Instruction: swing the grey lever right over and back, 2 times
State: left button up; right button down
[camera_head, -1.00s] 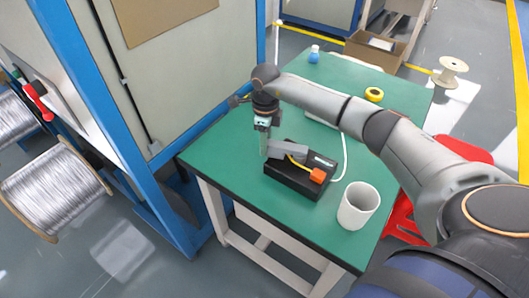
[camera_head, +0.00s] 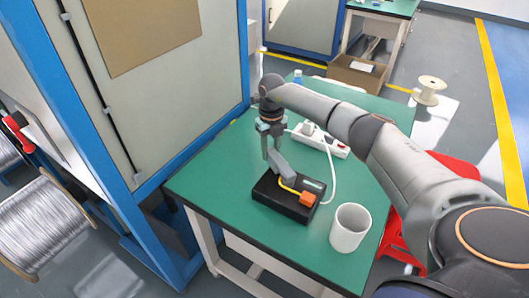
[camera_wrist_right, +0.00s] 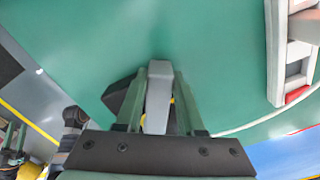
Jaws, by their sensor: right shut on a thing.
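The grey lever (camera_head: 281,167) rises from a black box (camera_head: 276,203) on the green table, tilted up toward the upper left. A yellow piece and an orange block (camera_head: 308,198) are on the box beside its foot. My right gripper (camera_head: 271,150) reaches down from above and is shut on the upper end of the lever. In the right wrist view the lever (camera_wrist_right: 158,100) lies between the two fingers of the gripper (camera_wrist_right: 160,78). The box is partly hidden there. My left gripper is not in view.
A white power strip (camera_head: 322,141) with a white cable lies behind. A blue-framed cabinet (camera_head: 150,100) borders the left. The green table (camera_head: 215,185) is clear left of the box.

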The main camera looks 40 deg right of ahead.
jog(key=shift+s+d+m, duration=0.15)
jog(key=shift+d+m, duration=0.6)
jog(key=shift+m, duration=0.15)
jog(key=c, duration=0.5)
grip_release()
notch_tip(320, 180, up, 13)
jog(key=shift+f, duration=0.2)
